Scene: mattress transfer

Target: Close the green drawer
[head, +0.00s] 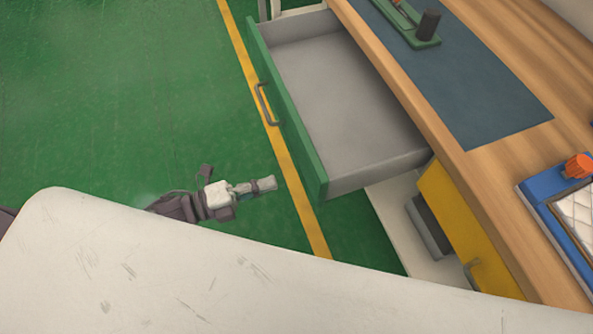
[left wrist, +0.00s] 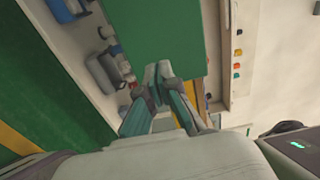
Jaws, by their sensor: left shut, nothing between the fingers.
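The green drawer stands pulled out from under the wooden workbench in the head view. Its green front panel (head: 287,118) faces left and carries a grey bar handle (head: 265,104). Its grey inside (head: 338,90) looks empty. My left gripper (head: 270,184) is shut and empty, left of the near end of the drawer front, with a gap between them in the picture. In the left wrist view my left gripper (left wrist: 158,85) overlaps a green panel (left wrist: 155,30), which looks like the drawer front; contact cannot be told. My right gripper is not in view.
The wooden bench top (head: 505,165) holds a dark blue mat (head: 470,85), a green tool base (head: 425,38) and a blue tray (head: 545,215) with an orange knob. Green floor with a yellow line (head: 305,215) is open at left.

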